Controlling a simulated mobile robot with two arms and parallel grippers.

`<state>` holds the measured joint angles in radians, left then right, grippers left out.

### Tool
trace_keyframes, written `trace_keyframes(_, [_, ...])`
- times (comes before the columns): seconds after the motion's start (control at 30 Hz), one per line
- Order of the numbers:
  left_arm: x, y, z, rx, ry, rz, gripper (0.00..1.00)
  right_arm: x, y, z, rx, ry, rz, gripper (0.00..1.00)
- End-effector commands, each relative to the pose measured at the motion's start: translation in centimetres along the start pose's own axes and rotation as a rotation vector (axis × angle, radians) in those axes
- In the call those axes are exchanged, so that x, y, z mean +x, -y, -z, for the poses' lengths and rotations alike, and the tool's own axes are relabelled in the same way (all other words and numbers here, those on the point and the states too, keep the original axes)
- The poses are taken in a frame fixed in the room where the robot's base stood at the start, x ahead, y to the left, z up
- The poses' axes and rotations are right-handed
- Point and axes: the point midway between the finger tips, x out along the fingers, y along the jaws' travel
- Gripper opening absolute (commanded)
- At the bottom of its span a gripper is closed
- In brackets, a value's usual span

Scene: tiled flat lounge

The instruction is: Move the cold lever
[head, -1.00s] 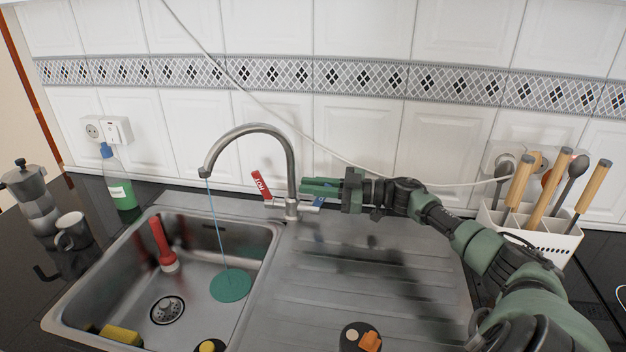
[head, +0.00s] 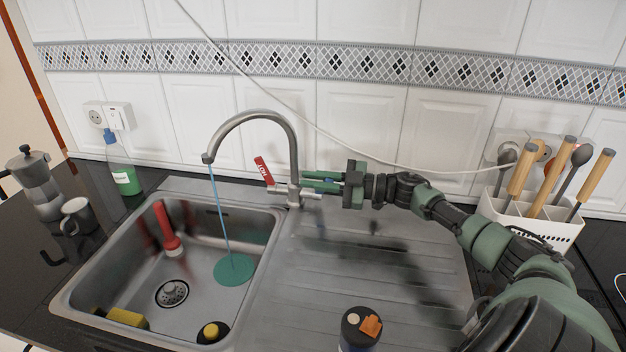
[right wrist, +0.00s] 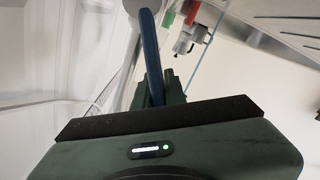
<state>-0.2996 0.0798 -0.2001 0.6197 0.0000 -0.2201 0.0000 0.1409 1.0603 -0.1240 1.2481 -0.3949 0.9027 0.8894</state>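The tap (head: 293,165) stands behind the sink, with a thin blue stream running from its spout. Its red hot lever (head: 263,170) points up and left. In the head view, my right gripper (head: 321,181) is at the tap's right side, fingers pointing left, just above the metal side stub (head: 311,195). The blue cold lever is largely hidden there by the fingers. In the right wrist view, the blue cold lever (right wrist: 148,50) runs along the green fingers (right wrist: 160,88), which sit close together. Whether they clamp it, I cannot tell. My left gripper is out of view.
The sink basin (head: 205,275) holds a red-handled brush (head: 165,225), a yellow sponge (head: 127,317) and a teal disc (head: 233,269). A dark bottle (head: 360,325) stands on the drainer (head: 400,270). A utensil holder (head: 535,222) is at the right.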

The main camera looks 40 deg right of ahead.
Motion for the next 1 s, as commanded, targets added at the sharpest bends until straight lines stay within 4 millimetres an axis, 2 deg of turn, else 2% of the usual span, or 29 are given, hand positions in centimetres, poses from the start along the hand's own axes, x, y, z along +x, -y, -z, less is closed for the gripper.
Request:
trace_keyframes(0.03, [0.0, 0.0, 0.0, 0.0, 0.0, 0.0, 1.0, 0.0, 0.0, 0.1, 0.0, -0.001, 0.0, 0.23])
trace_keyframes(0.07, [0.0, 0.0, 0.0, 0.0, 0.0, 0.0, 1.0, 0.0, 0.0, 0.0, 0.0, -0.001, 0.0, 0.31])
trace_keyframes(0.1, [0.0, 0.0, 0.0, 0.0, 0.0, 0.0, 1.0, 0.0, 0.0, 0.0, 0.0, -0.001, 0.0, 0.34])
trace_keyframes(0.47, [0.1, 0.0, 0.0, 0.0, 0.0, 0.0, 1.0, -0.4, 0.0, -0.1, 0.001, 0.001, 0.0, 0.34])
trace_keyframes(0.8, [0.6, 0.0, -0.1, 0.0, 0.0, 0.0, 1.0, -5.3, 0.1, -0.2, 0.002, 0.005, 0.002, 0.34])
trace_keyframes(1.0, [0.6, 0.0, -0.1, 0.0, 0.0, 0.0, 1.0, -7.4, 0.1, -0.1, 0.002, 0.002, 0.001, 0.34])
